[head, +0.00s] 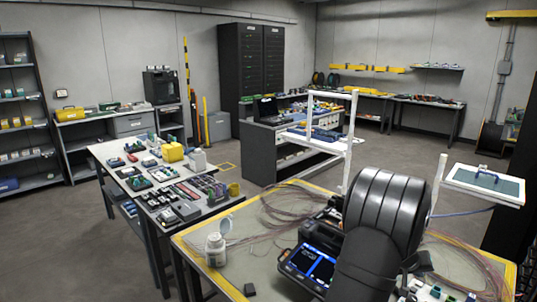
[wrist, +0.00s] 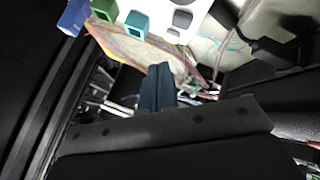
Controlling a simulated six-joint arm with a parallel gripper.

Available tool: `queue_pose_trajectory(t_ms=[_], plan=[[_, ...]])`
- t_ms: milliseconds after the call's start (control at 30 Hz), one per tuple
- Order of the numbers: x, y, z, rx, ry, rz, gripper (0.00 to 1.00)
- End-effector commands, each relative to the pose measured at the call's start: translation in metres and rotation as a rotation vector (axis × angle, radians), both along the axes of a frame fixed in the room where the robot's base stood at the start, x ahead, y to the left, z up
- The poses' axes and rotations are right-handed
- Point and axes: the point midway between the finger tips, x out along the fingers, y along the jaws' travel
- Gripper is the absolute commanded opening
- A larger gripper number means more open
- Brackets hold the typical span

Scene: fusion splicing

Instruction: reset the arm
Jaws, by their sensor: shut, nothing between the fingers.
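My gripper (wrist: 158,70) shows in the wrist view as two dark blue-grey fingers pressed together with nothing between them. In the head view my black arm rises over the front right of the work table (head: 262,240), and I cannot make out the fingertips there. A fusion splicer (head: 310,265) with a lit blue screen sits on the table just left of my arm, partly hidden by it. In the wrist view blue, green and teal clips on a white block (wrist: 175,18) lie beyond the fingers, apart from them.
A white jar (head: 215,250) with its lid open stands at the table's left. Loose fibre coils (head: 290,205) lie behind the splicer. A small dark block (head: 249,289) is near the front edge. White posts (head: 352,140) stand behind my arm. The table's left middle is mostly clear.

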Motion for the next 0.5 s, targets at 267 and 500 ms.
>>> queue_pose_trajectory(t_ms=[267, 500], plan=[[0.001, -0.001, 0.011, -0.003, -0.006, -0.001, 0.0], [0.003, -0.003, 0.059, -0.003, -0.006, -0.001, 0.0]])
